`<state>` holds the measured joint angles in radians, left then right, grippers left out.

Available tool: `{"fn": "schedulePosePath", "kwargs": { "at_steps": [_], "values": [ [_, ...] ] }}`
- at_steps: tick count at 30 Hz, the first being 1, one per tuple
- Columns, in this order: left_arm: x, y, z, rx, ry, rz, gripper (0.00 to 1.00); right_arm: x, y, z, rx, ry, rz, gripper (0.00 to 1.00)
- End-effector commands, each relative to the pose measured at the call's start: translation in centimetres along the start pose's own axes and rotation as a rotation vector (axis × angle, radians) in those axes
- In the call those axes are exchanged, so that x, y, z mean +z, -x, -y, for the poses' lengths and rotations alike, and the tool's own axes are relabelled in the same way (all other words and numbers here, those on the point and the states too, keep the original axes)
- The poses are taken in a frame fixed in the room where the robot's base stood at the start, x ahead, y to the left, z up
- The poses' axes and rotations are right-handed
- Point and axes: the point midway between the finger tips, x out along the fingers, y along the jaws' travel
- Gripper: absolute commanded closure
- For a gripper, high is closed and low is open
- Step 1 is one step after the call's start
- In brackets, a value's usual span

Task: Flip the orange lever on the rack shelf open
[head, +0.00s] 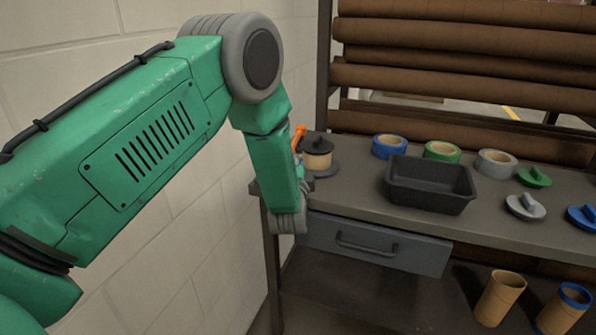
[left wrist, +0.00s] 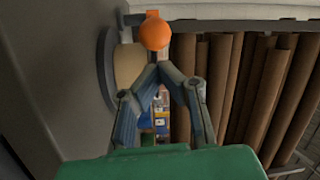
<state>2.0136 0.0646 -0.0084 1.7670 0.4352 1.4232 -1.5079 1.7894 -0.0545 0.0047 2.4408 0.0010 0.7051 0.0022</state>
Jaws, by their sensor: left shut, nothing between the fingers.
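The orange lever (head: 298,136) stands up at the left end of the rack shelf (head: 350,195), beside a tan spool with a black cap (head: 318,155). In the left wrist view its round orange knob (left wrist: 154,32) shows just beyond my fingertips, with the tan spool edge to its left. My left gripper (head: 306,184) is at the shelf's front left corner, mostly hidden behind my green forearm. In the left wrist view the left gripper's fingers (left wrist: 160,72) come together, shut and empty. I cannot tell whether they touch the lever. My right gripper is not in view.
A black tray (head: 430,205), tape rolls in blue (head: 389,146), green (head: 442,151) and grey (head: 496,162), and several discs lie further right. A drawer (head: 375,245) hangs below the shelf.

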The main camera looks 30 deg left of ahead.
Motion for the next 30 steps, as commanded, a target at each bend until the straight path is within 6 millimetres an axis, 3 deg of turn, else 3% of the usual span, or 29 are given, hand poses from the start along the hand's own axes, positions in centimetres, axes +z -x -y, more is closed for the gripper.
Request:
{"fn": "schedulePosePath", "kwargs": {
  "at_steps": [3, 9, 23, 30],
  "values": [
    [0.1, -2.0, -0.1, -0.001, 0.002, 0.001, 1.00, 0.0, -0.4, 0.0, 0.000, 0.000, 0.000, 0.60],
    [0.0, -3.9, -0.1, 0.000, 0.001, 0.000, 1.00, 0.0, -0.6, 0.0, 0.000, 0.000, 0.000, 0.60],
    [0.1, -4.3, 0.0, 0.002, 0.000, -0.003, 1.00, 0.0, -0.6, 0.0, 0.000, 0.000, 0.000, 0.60],
    [1.4, -4.6, 0.3, 0.011, 0.001, -0.059, 1.00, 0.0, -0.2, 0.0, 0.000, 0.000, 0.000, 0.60]
  ]
}}
